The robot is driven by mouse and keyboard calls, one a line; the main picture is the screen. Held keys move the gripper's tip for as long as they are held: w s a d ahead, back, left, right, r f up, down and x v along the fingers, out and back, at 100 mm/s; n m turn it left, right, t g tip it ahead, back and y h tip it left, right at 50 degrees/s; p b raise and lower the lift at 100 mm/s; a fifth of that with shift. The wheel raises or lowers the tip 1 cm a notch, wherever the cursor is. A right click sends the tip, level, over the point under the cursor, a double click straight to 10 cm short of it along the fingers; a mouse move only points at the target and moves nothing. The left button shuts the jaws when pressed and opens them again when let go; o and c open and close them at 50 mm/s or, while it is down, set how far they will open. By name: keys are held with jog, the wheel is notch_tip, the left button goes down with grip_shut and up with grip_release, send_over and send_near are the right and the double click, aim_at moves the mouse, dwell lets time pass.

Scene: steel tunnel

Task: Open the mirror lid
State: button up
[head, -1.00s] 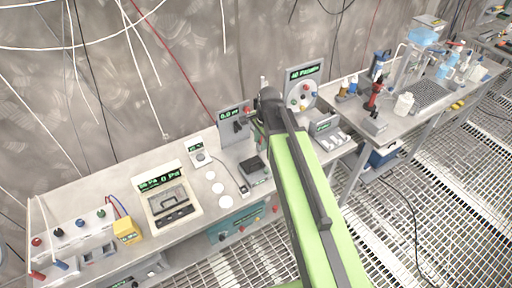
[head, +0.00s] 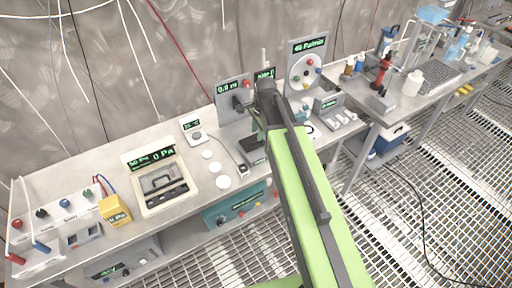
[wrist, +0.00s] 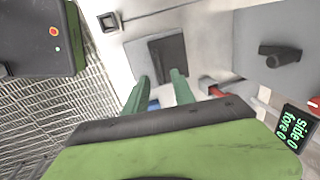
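I cannot say for certain which part is the mirror lid. A flat grey plate with a dark square (wrist: 170,60) lies just beyond my fingertips in the wrist view. A low dark-topped box (head: 253,150) shows beside my arm's end in the head view; I cannot tell whether it is the same thing. My gripper (wrist: 161,76) has two green fingers with a clear gap between them and nothing visible in it. Whether the fingertips touch the plate is unclear. In the head view my arm hides part of the bench there.
A readout panel reading side 0 fore 0 (wrist: 293,127) stands right of my gripper. A grey panel with a dark knob (head: 233,100) and a dial panel (head: 307,68) stand at the bench's back. A pressure instrument (head: 158,180) sits left. Grating floor (head: 235,262) lies in front.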

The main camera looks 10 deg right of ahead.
aim_at(256, 141)
jog(key=f+b, duration=0.1)
jog(key=f, duration=0.1)
jog(key=w+f+b, duration=0.1)
jog(key=f+b, duration=0.1)
jog(key=shift+a+f, duration=0.15)
jog(key=shift+f, duration=0.2)
jog(key=shift+s+r, duration=0.1)
grip_shut()
dwell(0.8)
